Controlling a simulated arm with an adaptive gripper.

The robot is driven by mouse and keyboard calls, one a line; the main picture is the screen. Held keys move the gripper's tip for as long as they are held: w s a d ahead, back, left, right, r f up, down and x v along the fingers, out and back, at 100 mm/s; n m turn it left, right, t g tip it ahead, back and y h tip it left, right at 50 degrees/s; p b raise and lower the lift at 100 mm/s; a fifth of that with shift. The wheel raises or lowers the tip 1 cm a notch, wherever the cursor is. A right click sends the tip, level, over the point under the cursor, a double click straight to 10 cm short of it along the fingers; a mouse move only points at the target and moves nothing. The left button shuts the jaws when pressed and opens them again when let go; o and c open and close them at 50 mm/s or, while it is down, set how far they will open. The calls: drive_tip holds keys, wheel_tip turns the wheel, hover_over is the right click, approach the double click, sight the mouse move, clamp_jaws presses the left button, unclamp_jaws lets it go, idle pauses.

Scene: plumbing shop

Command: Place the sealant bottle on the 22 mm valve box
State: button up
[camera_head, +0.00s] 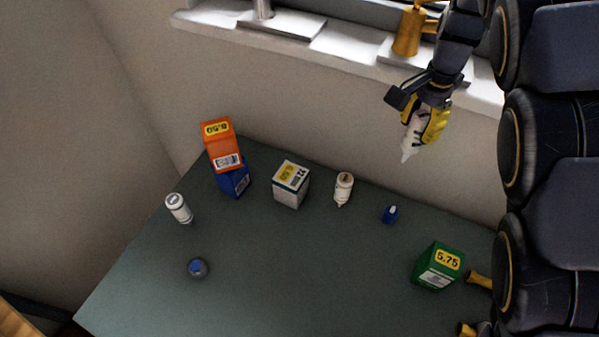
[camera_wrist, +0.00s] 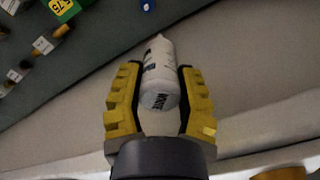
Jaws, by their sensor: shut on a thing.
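The white box (camera_head: 291,184), with a yellow price label and a label that seems to read 22 mm, sits on the back middle of the green table. My gripper (camera_head: 424,122) is high at the upper right, near the window sill and clear of the table. It is shut on a white bottle (camera_head: 411,143), whose pointed nozzle aims downward in the head view. The wrist view also shows the bottle (camera_wrist: 158,75) between the yellow fingers, with dark print on its side. The bottle is apart from the box, up and to its right.
The table's front middle is clear.

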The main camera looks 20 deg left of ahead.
drive_tip(key=s+a+f+m, duration=0.1)
drive_tip(key=s+a+m, duration=0.25)
drive_tip(key=a, duration=0.75)
drive_tip(key=s+a+f+m, duration=0.15)
drive_tip(key=a+m, duration=0.35)
drive_tip(key=a, duration=0.6)
wheel_tip(320, 180, down, 7)
drive_tip(key=s, duration=0.1)
drive_tip(key=shift+d, duration=0.15)
drive_tip(key=o, duration=1)
drive_tip(key=shift+f, duration=0.1)
wheel_tip(320, 180, up, 12)
